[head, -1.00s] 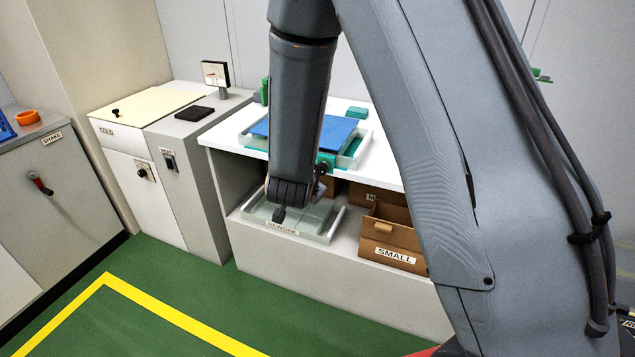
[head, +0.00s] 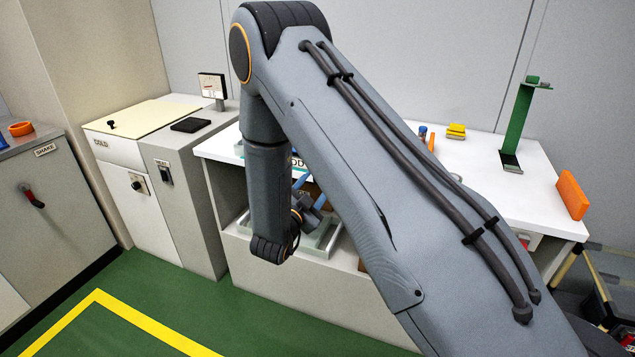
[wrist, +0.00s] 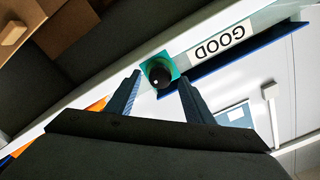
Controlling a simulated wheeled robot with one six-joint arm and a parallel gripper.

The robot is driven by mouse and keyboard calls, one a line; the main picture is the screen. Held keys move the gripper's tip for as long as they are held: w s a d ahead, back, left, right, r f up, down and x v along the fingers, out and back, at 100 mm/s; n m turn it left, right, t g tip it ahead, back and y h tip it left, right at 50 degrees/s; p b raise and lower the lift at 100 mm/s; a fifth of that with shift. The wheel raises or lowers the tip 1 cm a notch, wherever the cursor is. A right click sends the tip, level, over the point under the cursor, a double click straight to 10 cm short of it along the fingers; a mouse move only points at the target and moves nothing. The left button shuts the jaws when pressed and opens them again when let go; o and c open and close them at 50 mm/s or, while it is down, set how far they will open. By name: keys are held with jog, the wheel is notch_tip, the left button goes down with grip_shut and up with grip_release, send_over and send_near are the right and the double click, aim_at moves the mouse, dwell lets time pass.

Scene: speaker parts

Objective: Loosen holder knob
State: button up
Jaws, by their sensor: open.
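The holder knob (wrist: 158,76) is a round black knob on a small teal block (wrist: 152,64) at the front edge of the white worktop, beside a GOOD label (wrist: 222,40). In the wrist view my gripper (wrist: 160,82) is open, with one finger on each side of the knob. I cannot tell whether either finger touches it. In the head view my gripper (head: 309,190) shows partly, as bluish fingers by the table's front edge. My arm hides the knob there.
The white worktop (head: 520,200) carries a green stand (head: 519,115), an orange block (head: 572,194) and a yellow part (head: 456,131). A brown box (wrist: 62,32) sits below the worktop. A grey cabinet with a dial meter (head: 212,87) stands to the left.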

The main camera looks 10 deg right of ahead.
jog(key=shift+w+d, duration=0.4)
jog(key=shift+w, duration=0.2)
jog(key=c, duration=1.1)
jog(key=shift+o, duration=0.2)
jog(key=shift+n, duration=0.5)
jog(key=n+p, duration=0.3)
jog(key=n, duration=1.4)
jog(key=shift+a+n, duration=0.1)
jog(key=shift+n, duration=0.2)
jog(key=shift+w, duration=0.1)
